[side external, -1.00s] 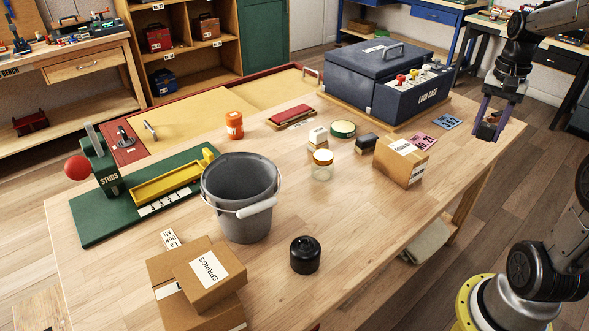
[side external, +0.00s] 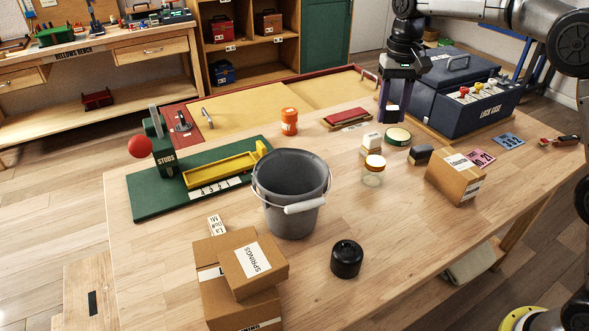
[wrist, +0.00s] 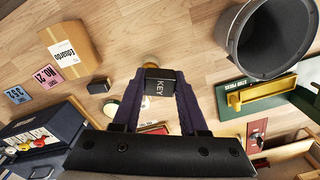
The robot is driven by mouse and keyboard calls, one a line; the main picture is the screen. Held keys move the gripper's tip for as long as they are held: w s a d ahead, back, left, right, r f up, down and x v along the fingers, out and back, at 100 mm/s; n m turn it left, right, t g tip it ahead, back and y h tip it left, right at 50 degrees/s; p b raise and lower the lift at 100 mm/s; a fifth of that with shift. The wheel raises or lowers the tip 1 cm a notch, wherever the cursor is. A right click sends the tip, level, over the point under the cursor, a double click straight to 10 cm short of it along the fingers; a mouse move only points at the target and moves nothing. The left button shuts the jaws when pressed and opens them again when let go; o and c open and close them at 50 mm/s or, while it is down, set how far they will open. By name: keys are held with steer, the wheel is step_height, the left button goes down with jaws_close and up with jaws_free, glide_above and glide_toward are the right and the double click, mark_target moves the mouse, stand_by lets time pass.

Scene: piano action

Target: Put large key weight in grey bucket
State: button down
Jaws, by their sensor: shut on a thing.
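My gripper (wrist: 158,75) is shut on a dark block marked KEY, the key weight (wrist: 161,83), in the wrist view. In the side view my gripper (side external: 393,112) hangs above the table in front of the blue lock case, and the held weight is mostly hidden between the fingers. The grey bucket (side external: 292,205) stands upright near the table's middle, left of and nearer than my gripper, with its white handle grip at its front. Its open mouth also shows at the upper right in the wrist view (wrist: 268,35), apart from the held weight.
Near the bucket are a glass jar (side external: 373,171), a black round knobbed object (side external: 346,259), cardboard boxes (side external: 240,265) and the green stand with a yellow trough (side external: 210,175). A dark block (side external: 420,154), a green round tin (side external: 398,136) and a carton (side external: 455,178) lie right.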

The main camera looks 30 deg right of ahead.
steer(key=w+a+n, duration=0.3)
steer(key=a, duration=0.9)
steer(key=n, duration=0.2)
glide_above(297, 219)
steer(key=w+d, duration=0.2)
steer(key=w, duration=0.2)
steer(key=f, duration=0.2)
step_height(297, 219, down, 18)
steer(key=shift+s+d+f, duration=0.1)
steer(key=shift+f, duration=2.3)
steer(key=shift+f, duration=0.15)
steer(key=shift+c, duration=2.2)
jaws_free()
step_height(297, 219, up, 12)
